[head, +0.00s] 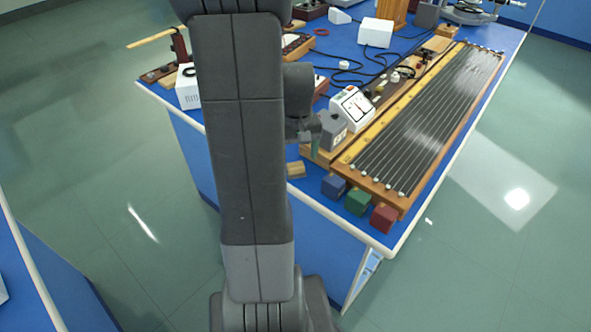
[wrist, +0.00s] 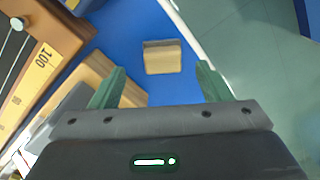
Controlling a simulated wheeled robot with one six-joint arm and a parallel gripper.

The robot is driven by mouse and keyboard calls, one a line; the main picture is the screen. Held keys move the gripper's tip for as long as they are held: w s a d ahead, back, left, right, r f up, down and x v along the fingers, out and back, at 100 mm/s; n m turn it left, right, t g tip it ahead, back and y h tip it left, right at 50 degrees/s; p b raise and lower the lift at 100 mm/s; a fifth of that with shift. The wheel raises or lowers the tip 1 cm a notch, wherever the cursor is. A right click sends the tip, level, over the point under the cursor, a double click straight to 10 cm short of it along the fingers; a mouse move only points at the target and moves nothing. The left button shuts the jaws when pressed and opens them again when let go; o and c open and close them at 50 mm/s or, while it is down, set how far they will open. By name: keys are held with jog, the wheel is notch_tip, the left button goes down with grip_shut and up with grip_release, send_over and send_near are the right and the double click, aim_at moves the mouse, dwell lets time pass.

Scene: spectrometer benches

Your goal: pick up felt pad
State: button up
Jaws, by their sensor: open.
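A small tan block-like pad, which I take to be the felt pad (wrist: 162,57), lies on the blue bench top near its pale edge. In the head view the pad (head: 295,170) sits at the bench's near edge, just right of my arm. My gripper (wrist: 160,84) is open and empty, its two green fingers spread apart. In the wrist view the pad appears beyond the fingertips and between their lines, with no contact visible.
A wooden board with metal wires (head: 420,120) lies right of the pad. Blue (head: 334,187), green (head: 357,201) and red (head: 383,218) blocks stand at its near end. A white meter (head: 352,105) and cables are farther back. Bare blue bench surrounds the pad in the wrist view.

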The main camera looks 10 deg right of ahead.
aim_at(296, 165)
notch_tip(296, 165, down, 5)
jog(key=shift+a+r, duration=0.15)
jog(key=shift+r, duration=0.05)
jog(key=shift+c, duration=0.2)
jog(key=c, duration=1.1)
jog(key=shift+r, duration=0.1)
notch_tip(296, 165, up, 10)
jog(key=shift+f+p, duration=0.1)
jog(key=shift+p, duration=0.2)
